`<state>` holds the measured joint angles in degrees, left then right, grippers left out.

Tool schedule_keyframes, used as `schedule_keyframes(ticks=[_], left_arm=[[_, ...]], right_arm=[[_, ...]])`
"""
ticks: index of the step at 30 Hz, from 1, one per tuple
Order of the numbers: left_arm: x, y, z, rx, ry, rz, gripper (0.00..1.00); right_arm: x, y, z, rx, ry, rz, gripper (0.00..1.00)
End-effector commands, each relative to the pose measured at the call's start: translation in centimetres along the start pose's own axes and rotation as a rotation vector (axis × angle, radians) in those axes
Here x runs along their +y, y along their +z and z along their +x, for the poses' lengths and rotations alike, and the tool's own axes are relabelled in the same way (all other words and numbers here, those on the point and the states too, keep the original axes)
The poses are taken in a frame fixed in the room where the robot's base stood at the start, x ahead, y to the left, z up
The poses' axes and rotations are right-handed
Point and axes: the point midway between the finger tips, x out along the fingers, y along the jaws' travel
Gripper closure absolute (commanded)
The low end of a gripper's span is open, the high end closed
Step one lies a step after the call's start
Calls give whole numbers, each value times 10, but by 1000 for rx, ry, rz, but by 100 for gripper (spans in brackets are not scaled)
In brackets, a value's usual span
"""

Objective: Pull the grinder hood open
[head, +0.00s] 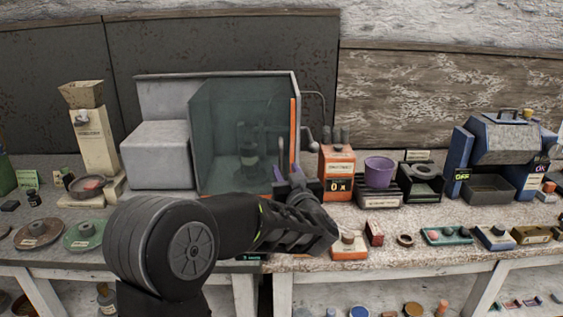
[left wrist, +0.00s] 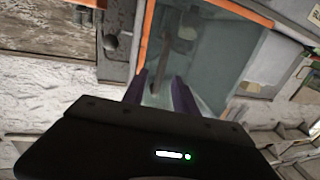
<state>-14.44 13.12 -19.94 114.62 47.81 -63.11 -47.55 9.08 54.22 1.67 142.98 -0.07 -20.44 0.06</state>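The grinder (head: 155,148) is a grey machine at the back of the bench. Its hood (head: 225,130) is a see-through, greenish box over the right part, and looks closed. An orange strip (head: 292,130) runs upright along the hood's right front edge. My left gripper (head: 287,178) is at the lower end of this strip, with its purple fingers pointing at the hood. In the left wrist view the fingers (left wrist: 161,88) are apart, with the hood (left wrist: 215,50) behind them and the orange strip (left wrist: 147,30) by the left finger. Contact cannot be told. My right gripper is out of view.
An orange box with a display (head: 338,165) stands close right of the hood. Beyond it are a purple cup (head: 379,171) and a blue machine (head: 500,140). A cream stand with a funnel (head: 92,130) is left of the grinder. Small items crowd the bench front.

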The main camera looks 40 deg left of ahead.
Motion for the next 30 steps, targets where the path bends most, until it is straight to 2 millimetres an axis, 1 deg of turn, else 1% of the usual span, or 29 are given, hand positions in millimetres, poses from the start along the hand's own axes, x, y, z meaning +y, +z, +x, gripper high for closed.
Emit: schedule_keyframes(ticks=[1, 6, 10, 14, 21, 30], left_arm=[[-1, -1, 8, 1, -3, 2, 66], [-1, -1, 35, 0, -3, 2, 66], [-1, -1, 51, 0, -1, 2, 66], [-1, 0, 57, 1, 0, 1, 66], [0, 0, 57, 1, 0, 1, 66], [0, 0, 57, 0, 0, 0, 90]], right_arm=[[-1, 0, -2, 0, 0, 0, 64], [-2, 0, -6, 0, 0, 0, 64], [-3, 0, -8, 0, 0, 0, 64], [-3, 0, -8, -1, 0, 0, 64], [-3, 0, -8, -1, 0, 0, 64], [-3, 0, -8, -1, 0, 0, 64]])
